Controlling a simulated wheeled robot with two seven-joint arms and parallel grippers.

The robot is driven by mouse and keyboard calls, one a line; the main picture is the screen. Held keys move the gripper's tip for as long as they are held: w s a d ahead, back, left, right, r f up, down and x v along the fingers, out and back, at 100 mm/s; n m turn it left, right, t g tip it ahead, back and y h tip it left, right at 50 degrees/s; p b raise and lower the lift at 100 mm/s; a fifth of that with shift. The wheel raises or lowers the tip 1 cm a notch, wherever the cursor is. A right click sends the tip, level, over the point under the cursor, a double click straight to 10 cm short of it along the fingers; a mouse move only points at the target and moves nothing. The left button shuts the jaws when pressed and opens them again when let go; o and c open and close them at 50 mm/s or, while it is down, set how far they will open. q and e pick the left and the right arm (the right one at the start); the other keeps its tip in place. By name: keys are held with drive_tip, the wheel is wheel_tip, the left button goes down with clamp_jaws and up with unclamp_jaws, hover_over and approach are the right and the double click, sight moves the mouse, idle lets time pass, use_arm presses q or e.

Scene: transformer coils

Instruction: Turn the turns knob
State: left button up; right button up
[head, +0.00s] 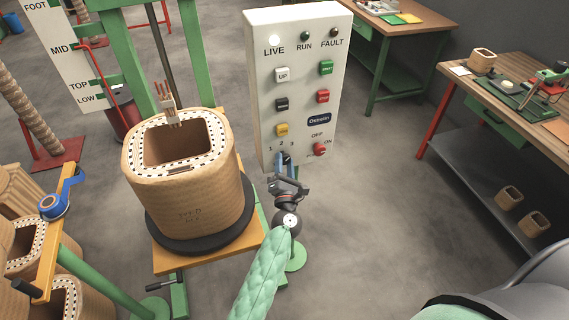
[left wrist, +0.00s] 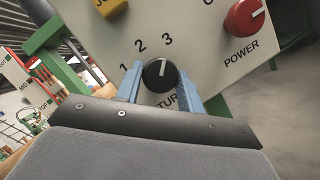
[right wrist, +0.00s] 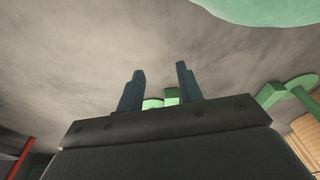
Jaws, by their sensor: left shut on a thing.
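The turns knob (left wrist: 160,75) is black with a white pointer line. It sits low on the white control panel (head: 258,90), under the marks 1, 2 and 3. In the left wrist view the pointer faces roughly toward the 3. My left gripper (head: 285,166) is at the panel's lower edge, with its two blue fingers on either side of the knob, shut on it. The knob is mostly hidden by the gripper in the head view. My right gripper (right wrist: 159,78) has its fingers apart with nothing between them, over bare floor.
A red power knob (head: 320,149) is close by on the panel's right, and a yellow button (head: 282,130) is above the marks. A large wound coil (head: 190,195) stands left of my left arm. Workbenches (head: 530,90) are at the right. The floor between is clear.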

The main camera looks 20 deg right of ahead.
use_arm(q)
drive_tip(key=o, duration=1)
use_arm(e)
drive_tip(key=shift+d, duration=0.15)
use_arm(q)
drive_tip(key=shift+s+f, duration=0.1)
drive_tip(key=shift+s, duration=0.1)
drive_tip(key=shift+s+a+f, duration=0.1)
drive_tip(key=shift+s+f, duration=0.05)
drive_tip(key=shift+s, duration=0.1)
drive_tip(key=shift+b+v, duration=1.55)
drive_tip(key=shift+v, duration=1.9)
use_arm(e)
wheel_tip(320, 180, up, 6)
drive_tip(key=w+a, duration=0.2)
drive_tip(key=shift+w+a+r, duration=0.15)
drive_tip(key=shift+a+r, duration=0.1)
drive_tip(key=shift+a, duration=0.05)
drive_tip(key=shift+w, duration=0.1)
